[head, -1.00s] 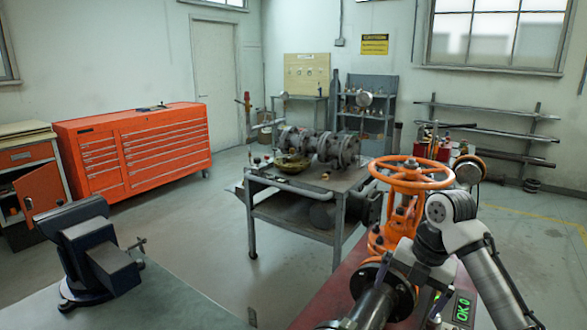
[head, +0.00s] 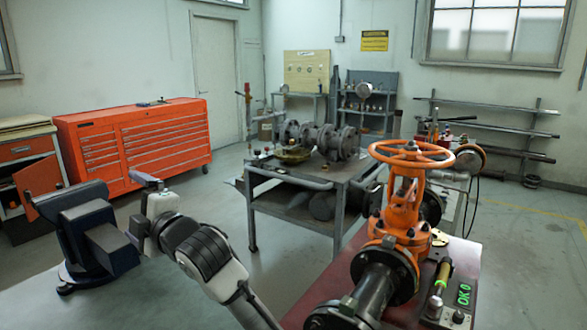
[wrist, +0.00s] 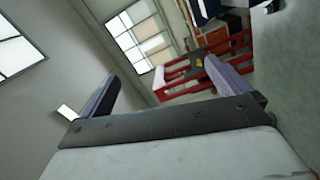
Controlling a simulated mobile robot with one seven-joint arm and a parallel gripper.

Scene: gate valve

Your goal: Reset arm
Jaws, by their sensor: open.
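The orange gate valve (head: 393,225) stands upright on the red bench at the right of the head view. Its orange handwheel (head: 411,154) is on top, with nothing of mine touching it. My gripper (head: 144,181) is at the left of the head view, just right of the dark vise, well apart from the valve. In the wrist view my gripper (wrist: 168,88) shows two purplish fingers spread wide with nothing between them. The wrist camera looks towards windows and a red rack, and the valve is not in it.
The dark bench vise (head: 90,240) is close beside my gripper; I cannot tell the exact gap. A steel work table (head: 330,185) with flanged pipe parts is in the middle. A red tool chest (head: 140,145) is behind at left. A device reading OK 0 (head: 463,295) is by the valve.

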